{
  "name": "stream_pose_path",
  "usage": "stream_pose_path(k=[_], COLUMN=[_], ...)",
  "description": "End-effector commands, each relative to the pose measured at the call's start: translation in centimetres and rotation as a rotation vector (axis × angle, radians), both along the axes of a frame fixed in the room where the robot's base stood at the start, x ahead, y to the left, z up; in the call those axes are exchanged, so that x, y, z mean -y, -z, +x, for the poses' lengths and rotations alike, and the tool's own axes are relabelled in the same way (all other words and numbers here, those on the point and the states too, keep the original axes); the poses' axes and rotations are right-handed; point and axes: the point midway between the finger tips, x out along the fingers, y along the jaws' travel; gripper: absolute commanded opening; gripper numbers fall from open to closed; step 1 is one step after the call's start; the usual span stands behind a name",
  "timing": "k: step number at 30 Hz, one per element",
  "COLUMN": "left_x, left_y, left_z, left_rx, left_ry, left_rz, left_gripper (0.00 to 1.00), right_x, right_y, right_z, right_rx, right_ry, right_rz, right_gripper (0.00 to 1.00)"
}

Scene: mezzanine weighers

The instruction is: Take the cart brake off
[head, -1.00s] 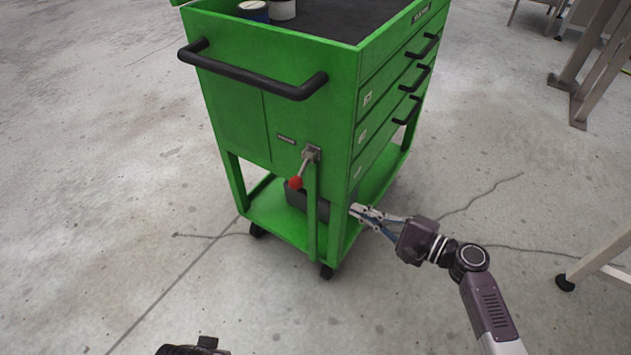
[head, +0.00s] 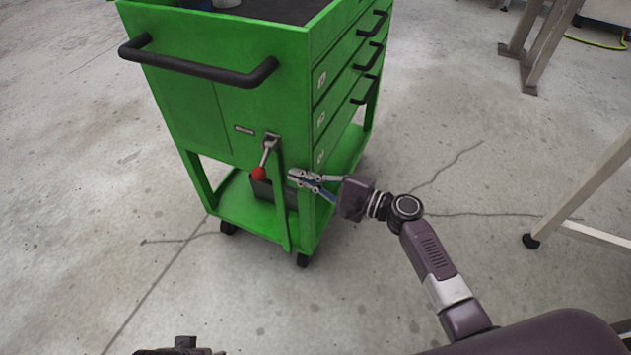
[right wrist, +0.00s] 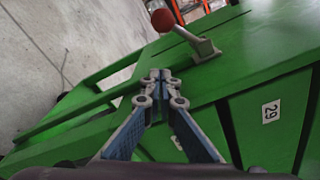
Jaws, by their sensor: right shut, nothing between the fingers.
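The green cart (head: 225,105) stands on the concrete floor. Its brake lever (head: 267,154) is a short metal arm on the end panel with a red ball knob (head: 258,173) hanging down and slightly left of the pivot. My right gripper (head: 292,177) is shut and empty, just right of the knob and apart from it, in front of the cart's corner post. In the right wrist view the closed fingertips (right wrist: 160,76) point toward the lever, and the red knob (right wrist: 163,20) is beyond them. Only a dark part of my left arm shows at the bottom edge; its fingers are not visible.
A black push handle (head: 200,68) juts out above the lever. Drawers with black handles (head: 367,90) line the cart's right side. A dark box (head: 262,188) sits on the lower shelf. A pale table leg (head: 580,190) stands at right. The floor in front is clear.

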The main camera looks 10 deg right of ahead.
Motion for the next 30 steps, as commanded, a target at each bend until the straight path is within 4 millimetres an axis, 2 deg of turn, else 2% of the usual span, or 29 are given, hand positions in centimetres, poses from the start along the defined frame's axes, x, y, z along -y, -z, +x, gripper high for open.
stream_pose_path(k=[3, 5, 7, 12, 18, 30], left_x=[0.0, 0.0, -0.1, 0.0, 0.0, 0.0], left_y=[-0.5, -1.1, 0.7, 2.7, 3.9, 4.0], left_z=[0.2, 0.1, -0.2, -0.3, -0.4, -0.3], left_rx=[0.006, 0.010, -0.009, -0.016, -0.020, -0.018], left_ry=[-0.001, -0.001, 0.000, 0.002, 0.003, 0.004], left_rz=[-0.001, -0.002, 0.002, 0.001, 0.001, 0.001], left_gripper=[0.40, 0.40, 0.40, 0.40, 0.40, 0.40], right_x=[-2.2, -2.7, -3.2, -4.4, -5.0, -5.1], right_y=[0.0, -0.3, -0.7, -1.4, -1.7, -1.8], right_z=[1.8, 1.5, 1.0, 0.3, -0.2, -0.2], right_rx=[0.002, 0.000, 0.000, 0.000, 0.000, 0.000], right_ry=[-0.001, -0.001, -0.001, -0.001, 0.001, 0.001], right_rz=[0.001, -0.001, -0.001, -0.001, 0.000, 0.000], right_gripper=[0.00, 0.00, 0.00, 0.00, 0.00, 0.00])
